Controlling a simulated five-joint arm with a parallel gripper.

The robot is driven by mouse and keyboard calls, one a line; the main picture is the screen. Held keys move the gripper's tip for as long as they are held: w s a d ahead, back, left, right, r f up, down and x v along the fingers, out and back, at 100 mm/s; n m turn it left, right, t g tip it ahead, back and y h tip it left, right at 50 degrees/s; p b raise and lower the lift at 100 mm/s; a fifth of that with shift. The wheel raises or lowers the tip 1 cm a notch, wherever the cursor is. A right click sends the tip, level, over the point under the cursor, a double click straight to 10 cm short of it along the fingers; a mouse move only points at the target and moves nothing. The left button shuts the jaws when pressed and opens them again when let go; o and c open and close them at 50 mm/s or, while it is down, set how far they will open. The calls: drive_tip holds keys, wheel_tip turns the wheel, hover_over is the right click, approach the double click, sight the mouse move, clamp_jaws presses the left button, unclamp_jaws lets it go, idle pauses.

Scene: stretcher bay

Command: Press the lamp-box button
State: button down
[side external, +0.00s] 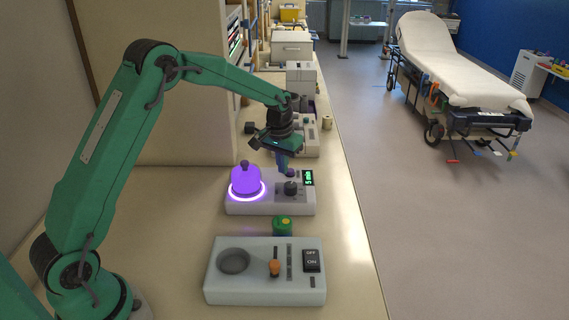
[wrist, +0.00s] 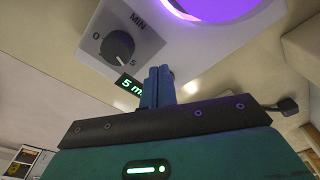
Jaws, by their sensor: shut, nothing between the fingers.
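A pale box (side external: 270,207) carries a purple dome (side external: 245,181) with a glowing violet ring at its base, a dark dial (side external: 291,188) and a lit green display (side external: 308,178). In the wrist view the dial (wrist: 117,46) is marked MIN, beside the display (wrist: 130,84) and part of the violet ring (wrist: 213,8). I cannot tell which part is the lamp-box button. My gripper (side external: 282,167) is shut and empty, its blue fingers pointing down above the box's far side near the dial. Its fingertips (wrist: 160,72) also show in the wrist view.
A nearer box (side external: 225,288) has a round recess, an orange-topped lever (side external: 274,268) and an ON/OFF rocker (side external: 312,261). More equipment (side external: 306,137) is behind. The bench's right strip is clear.

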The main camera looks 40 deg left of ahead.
sight(281, 183)
wheel_tip(281, 183, up, 6)
drive_tip(key=shift+s+r, duration=0.15)
drive_tip(key=shift+s, duration=0.2)
drive_tip(key=shift+d+r, duration=0.1)
idle(0.6)
drive_tip(key=s+d+r+m+t, duration=0.15)
drive_tip(key=s+d+r, duration=0.25)
drive_tip(key=s+r, duration=0.95)
drive_tip(key=s+d+f+t, duration=0.2)
drive_tip(key=s+f+t, duration=0.1)
drive_tip(key=s, duration=1.5)
drive_tip(key=shift+s+d+m, duration=0.2)
drive_tip(key=shift+s+m, duration=0.05)
drive_tip(key=shift+m, duration=0.2)
